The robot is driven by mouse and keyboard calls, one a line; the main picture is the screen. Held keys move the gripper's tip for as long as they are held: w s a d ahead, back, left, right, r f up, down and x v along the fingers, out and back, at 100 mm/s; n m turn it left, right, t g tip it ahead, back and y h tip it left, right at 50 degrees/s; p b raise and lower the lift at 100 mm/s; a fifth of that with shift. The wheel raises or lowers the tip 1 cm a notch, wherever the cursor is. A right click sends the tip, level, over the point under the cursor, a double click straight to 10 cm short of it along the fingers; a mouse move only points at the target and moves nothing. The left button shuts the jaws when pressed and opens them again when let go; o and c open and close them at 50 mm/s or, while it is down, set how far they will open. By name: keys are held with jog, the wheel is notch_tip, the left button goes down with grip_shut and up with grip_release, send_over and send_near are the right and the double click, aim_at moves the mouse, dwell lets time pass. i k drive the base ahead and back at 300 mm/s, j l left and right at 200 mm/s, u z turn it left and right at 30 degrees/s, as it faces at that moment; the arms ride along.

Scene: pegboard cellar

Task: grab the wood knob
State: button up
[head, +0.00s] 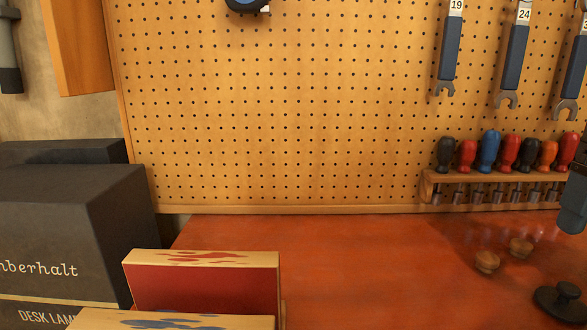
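My gripper does not show clearly in this view. A grey-blue part cut off at the right edge is too partial for me to tell what it is.
A black knob-like piece (559,302) sits nearer at the right. A rack (480,178) of colored screwdrivers and hanging wrenches (512,60) are on the pegboard (280,110). Boxes, including a dark lamp box (75,230) and a red-sided box (205,288), fill the left. The middle bench (370,265) is clear.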

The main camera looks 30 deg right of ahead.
aim_at(520, 248)
jog(key=k, duration=1)
